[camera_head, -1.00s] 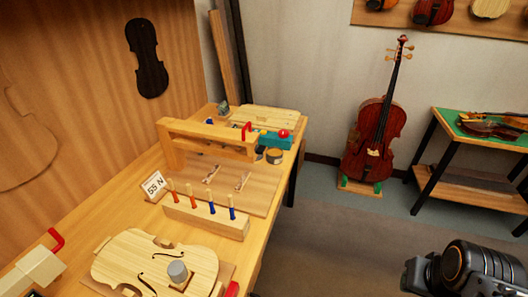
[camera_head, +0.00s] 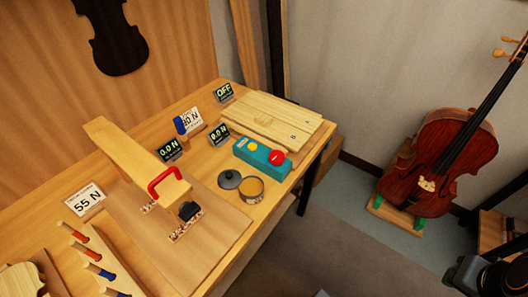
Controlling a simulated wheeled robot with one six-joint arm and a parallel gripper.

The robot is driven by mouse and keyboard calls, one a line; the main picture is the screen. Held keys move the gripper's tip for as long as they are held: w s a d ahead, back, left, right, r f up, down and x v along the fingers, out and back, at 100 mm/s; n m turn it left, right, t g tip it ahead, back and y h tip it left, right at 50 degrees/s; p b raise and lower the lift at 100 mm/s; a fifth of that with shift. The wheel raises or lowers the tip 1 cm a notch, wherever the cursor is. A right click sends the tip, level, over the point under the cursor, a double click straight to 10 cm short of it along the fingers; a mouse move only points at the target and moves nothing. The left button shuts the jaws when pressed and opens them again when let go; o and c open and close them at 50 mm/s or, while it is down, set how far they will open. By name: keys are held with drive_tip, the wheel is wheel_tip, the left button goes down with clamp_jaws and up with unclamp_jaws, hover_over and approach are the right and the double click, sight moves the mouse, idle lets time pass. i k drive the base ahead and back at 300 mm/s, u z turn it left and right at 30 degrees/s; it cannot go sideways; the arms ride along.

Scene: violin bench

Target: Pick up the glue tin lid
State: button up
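The glue tin lid (camera_head: 229,179) looks like a dark grey round disc with a small knob. It lies flat on the bench just left of the round, open-looking tin (camera_head: 252,189), which has an amber top and dark sides. The lid and tin are very close; I cannot tell if they touch. Only a dark part of my arm shows at the lower right edge, far from the lid. My gripper's fingers cannot be made out.
A teal box (camera_head: 262,157) with a red button stands behind the tin. A wooden beam (camera_head: 139,166) with a red clamp (camera_head: 165,184) rises to the left. Pale boards (camera_head: 272,119) lie behind. The bench edge is right of the tin. A cello (camera_head: 436,158) stands at right.

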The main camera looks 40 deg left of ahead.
sight(230, 179)
drive_tip(key=i, duration=0.5)
drive_tip(key=u, duration=3.05)
drive_tip(key=i, duration=0.5)
